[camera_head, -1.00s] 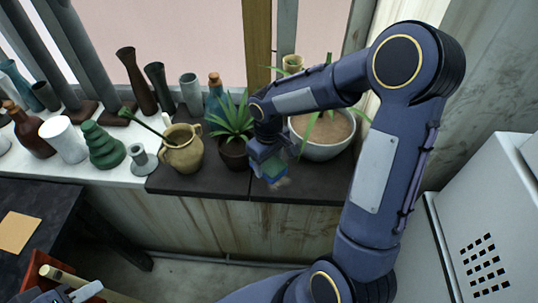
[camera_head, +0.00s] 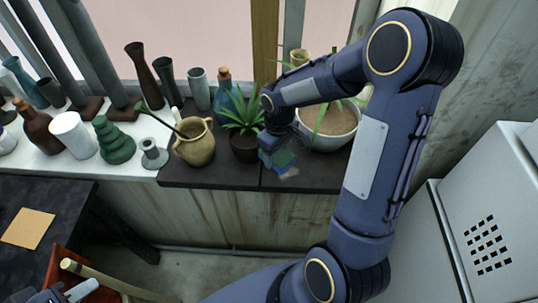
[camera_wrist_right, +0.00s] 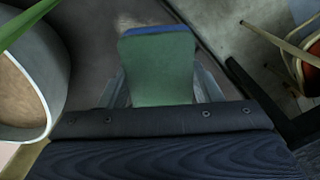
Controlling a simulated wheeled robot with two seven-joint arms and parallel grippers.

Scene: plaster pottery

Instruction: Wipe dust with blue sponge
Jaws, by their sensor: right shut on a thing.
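The sponge (camera_head: 284,160), green with a blue layer, is held by my right gripper (camera_head: 273,153) at the front of the dark ledge (camera_head: 215,175). In the right wrist view the sponge (camera_wrist_right: 158,70) shows its green face and blue far edge between the fingers of my right gripper (camera_wrist_right: 160,92). A small tan patch (camera_head: 291,175), perhaps dust, shows just below the sponge at the ledge's front edge. I cannot tell whether the sponge touches the ledge. My left gripper (camera_head: 68,293) is only partly in view at the bottom left, its jaws unclear.
A spiky plant in a dark pot (camera_head: 243,148) stands left of my right gripper. A large white planter (camera_head: 325,141) stands right behind it. A tan jug (camera_head: 195,148) and several vases line the ledge leftward. A grey cabinet (camera_head: 487,215) stands at right.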

